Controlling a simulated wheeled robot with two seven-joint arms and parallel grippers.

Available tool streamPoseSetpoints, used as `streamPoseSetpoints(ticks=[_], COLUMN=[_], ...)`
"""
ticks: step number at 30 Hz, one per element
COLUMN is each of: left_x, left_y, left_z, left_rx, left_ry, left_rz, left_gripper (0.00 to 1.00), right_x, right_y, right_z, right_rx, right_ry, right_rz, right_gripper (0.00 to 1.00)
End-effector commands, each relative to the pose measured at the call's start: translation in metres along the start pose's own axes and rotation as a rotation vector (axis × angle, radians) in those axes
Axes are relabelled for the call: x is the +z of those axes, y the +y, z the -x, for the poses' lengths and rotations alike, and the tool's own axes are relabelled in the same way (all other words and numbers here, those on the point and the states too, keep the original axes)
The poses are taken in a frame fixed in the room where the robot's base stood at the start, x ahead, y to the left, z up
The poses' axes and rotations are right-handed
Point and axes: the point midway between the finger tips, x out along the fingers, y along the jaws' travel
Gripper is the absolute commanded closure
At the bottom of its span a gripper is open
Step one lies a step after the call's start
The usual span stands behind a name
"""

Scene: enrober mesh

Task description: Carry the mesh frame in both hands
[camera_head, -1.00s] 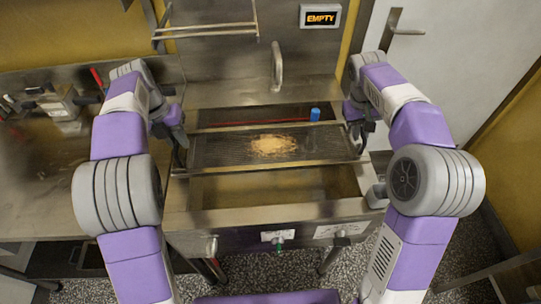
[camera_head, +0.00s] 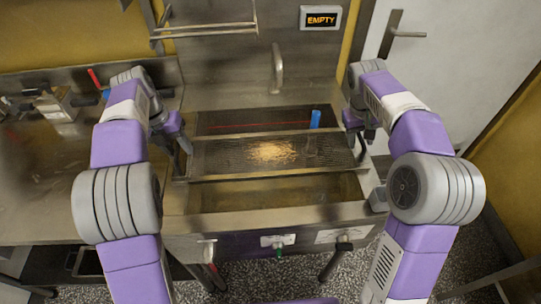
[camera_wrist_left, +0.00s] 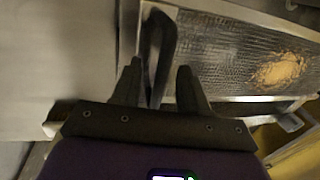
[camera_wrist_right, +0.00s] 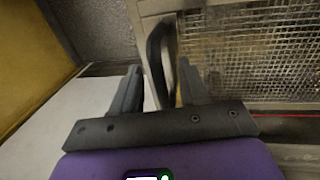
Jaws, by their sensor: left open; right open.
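The mesh frame (camera_head: 225,156) lies across the steel machine in the head view, with a pile of tan crumbs (camera_head: 272,152) on its mesh. My left gripper (camera_head: 188,150) is open at the frame's left end. In the left wrist view a dark handle (camera_wrist_left: 158,45) of the frame stands between my open left fingers (camera_wrist_left: 155,85). My right gripper (camera_head: 366,140) is open at the frame's right end. In the right wrist view another dark handle (camera_wrist_right: 157,55) reaches between my open right fingers (camera_wrist_right: 160,85).
The steel basin (camera_head: 270,192) is open in front of the mesh. A blue cylinder (camera_head: 315,119) stands behind the mesh near a thin red line (camera_head: 245,126). A faucet (camera_head: 277,65) and a sign reading EMPTY (camera_head: 320,18) are at the back. Tools lie on the left counter (camera_head: 50,165).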

Motion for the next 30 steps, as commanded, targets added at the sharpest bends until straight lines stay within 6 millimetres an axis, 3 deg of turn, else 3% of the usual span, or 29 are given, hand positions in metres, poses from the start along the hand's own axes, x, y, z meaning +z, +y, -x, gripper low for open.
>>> streamPoseSetpoints(ticks=[17, 24, 30], left_x=[0.001, 0.000, 0.000], left_y=[0.001, 0.001, 0.000], left_z=[0.096, 0.114, 0.118], left_rx=[0.002, 0.001, 0.000], left_ry=[-0.004, -0.002, -0.001], left_rz=[0.000, 0.002, 0.000], left_gripper=[0.56, 0.56, 0.56], right_x=[0.000, 0.000, -0.001], right_y=[0.000, 0.000, 0.000], right_z=[0.000, 0.000, 0.007], right_rx=[0.000, 0.000, 0.000], right_ry=[0.000, 0.000, 0.003], right_rz=[0.000, 0.000, 0.000], right_gripper=[0.56, 0.56, 0.56])
